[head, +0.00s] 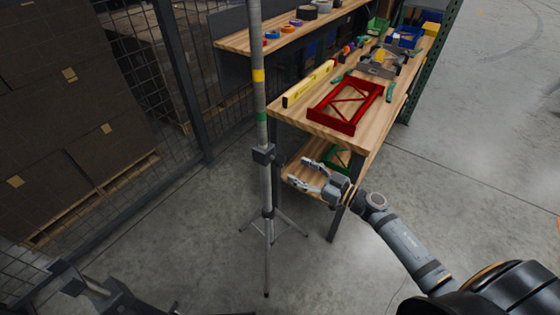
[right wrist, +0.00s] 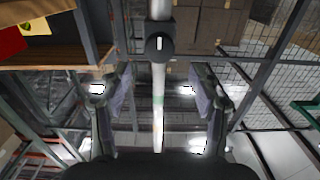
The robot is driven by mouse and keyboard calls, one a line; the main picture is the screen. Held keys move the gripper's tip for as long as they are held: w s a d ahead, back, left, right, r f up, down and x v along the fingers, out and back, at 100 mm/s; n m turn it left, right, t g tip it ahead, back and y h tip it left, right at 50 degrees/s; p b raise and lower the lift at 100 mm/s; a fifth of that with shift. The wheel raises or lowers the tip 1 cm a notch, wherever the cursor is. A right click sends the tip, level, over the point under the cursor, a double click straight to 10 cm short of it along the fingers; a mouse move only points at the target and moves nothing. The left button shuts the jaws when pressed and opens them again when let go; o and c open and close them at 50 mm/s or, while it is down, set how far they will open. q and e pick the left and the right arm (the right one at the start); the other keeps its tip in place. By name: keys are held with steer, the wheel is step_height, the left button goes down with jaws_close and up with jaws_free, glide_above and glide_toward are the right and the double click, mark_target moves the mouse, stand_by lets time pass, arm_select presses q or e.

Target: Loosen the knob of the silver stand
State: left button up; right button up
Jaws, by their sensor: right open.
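The silver stand (head: 265,192) is an upright pole on splayed legs, with a yellow and a green band. Its dark clamp with the knob (head: 263,153) sits on the pole below the green band. In the right wrist view the knob (right wrist: 160,45) is a round dark piece with a pale bar, above centre, beyond the fingertips. My right gripper (head: 303,175) is open and empty, right of the pole, a little below the knob and apart from it. The pole (right wrist: 158,105) shows between its fingers. Dark parts at the lower left look like my left gripper (head: 95,288), too unclear to judge.
A wooden workbench (head: 283,110) with a red frame (head: 347,104) and a yellow level (head: 309,84) stands right of the pole. A mesh fence (head: 185,110) and stacked boxes (head: 65,115) stand at left. Floor around the stand's legs is open.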

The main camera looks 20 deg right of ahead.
mark_target(283, 162)
steer(key=x, duration=0.8)
steer(key=shift+w, duration=0.1)
steer(key=c, duration=1.2)
steer(key=shift+p, duration=0.3)
